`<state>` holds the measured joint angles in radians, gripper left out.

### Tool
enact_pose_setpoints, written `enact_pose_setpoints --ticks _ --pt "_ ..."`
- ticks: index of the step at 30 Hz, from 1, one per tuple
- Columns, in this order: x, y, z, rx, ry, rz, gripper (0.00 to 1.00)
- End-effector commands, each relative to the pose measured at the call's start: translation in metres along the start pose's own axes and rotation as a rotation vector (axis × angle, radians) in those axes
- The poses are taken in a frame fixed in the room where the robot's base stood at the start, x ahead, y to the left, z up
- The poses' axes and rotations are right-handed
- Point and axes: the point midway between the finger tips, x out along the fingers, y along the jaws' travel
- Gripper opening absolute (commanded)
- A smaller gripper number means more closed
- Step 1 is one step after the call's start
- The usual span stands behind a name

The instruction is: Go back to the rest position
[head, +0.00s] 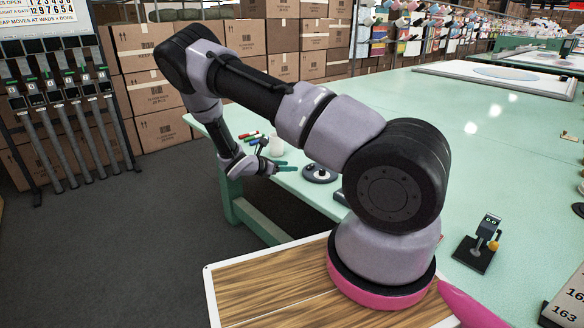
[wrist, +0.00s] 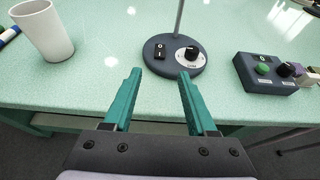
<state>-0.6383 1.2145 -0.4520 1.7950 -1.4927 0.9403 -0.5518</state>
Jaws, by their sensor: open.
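My gripper (wrist: 160,78) has two teal fingers, spread apart with nothing between them in the wrist view. In the head view my gripper (head: 283,167) is at the near left edge of the green table (head: 475,130), beside a round dark base. My arm is bent, reaching up, over to the left and down to that edge. In the wrist view the fingers point toward the round dark base (wrist: 172,58), which carries a switch, a dial and a thin upright rod. The fingertips look apart from it.
A white cup (wrist: 45,32) stands left of the fingers, with pens beside it. A control box (wrist: 268,72) with a green button is to the right. A small device (head: 482,243) stands on the table. Stacked cardboard boxes (head: 150,95) and a rack (head: 62,95) stand behind open floor.

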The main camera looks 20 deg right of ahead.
Motion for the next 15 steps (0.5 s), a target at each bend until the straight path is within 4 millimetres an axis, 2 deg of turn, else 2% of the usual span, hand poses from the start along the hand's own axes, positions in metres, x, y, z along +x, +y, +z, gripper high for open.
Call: enact_pose_setpoints --ticks 12,15 --pt "-0.0002 -0.0003 0.0005 0.002 0.0 -0.001 0.57" --pt "-0.0028 -0.0019 0.008 0.036 0.015 -0.016 0.57"
